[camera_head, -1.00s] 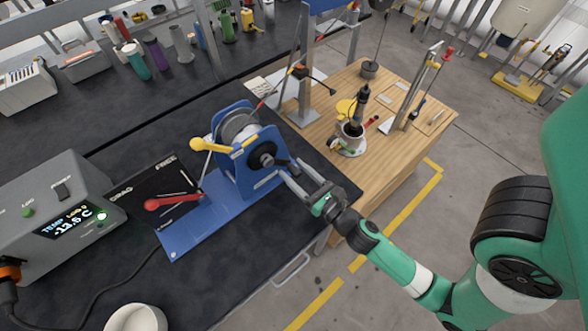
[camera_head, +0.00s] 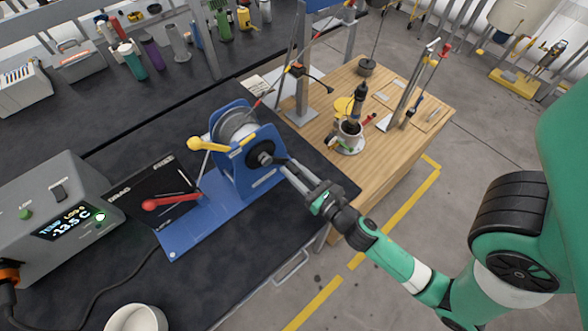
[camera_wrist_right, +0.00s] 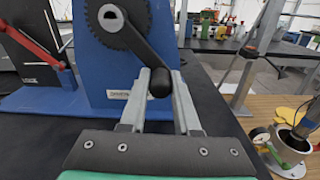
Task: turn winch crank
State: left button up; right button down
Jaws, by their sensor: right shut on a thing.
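The blue winch (camera_head: 245,150) stands on the black bench, with its grey drum and a toothed gear wheel. In the right wrist view the winch (camera_wrist_right: 90,60) shows its side plate, and a dark crank arm (camera_wrist_right: 138,45) runs down to a round black knob (camera_wrist_right: 159,82). My right gripper (camera_head: 290,168) reaches the crank from the right. In the right wrist view its two fingers (camera_wrist_right: 160,95) stand on either side of the knob, shut on it. My left gripper is not in view.
A red lever (camera_head: 170,201) and a yellow-knobbed lever (camera_head: 205,144) stand left of the winch. A grey display box (camera_head: 55,210) sits further left and a white cup (camera_head: 136,318) in front. A wooden table (camera_head: 400,135) with tools stands to the right.

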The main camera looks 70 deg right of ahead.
dwell(0.6)
jog(key=a+f+m+b, duration=0.1)
jog(key=b, duration=0.1)
jog(key=w+f+m+b, duration=0.1)
jog(key=b, duration=0.1)
jog(key=shift+a+m+b, duration=0.35)
jog(key=shift+a+m, duration=0.05)
jog(key=shift+w+a+m+b, duration=0.3)
jog(key=shift+a+m+b, duration=0.2)
jog(key=shift+m, duration=0.4)
jog(key=shift+r, duration=0.15)
jog(key=c, duration=0.6)
grip_release()
jog(key=shift+c, duration=0.2)
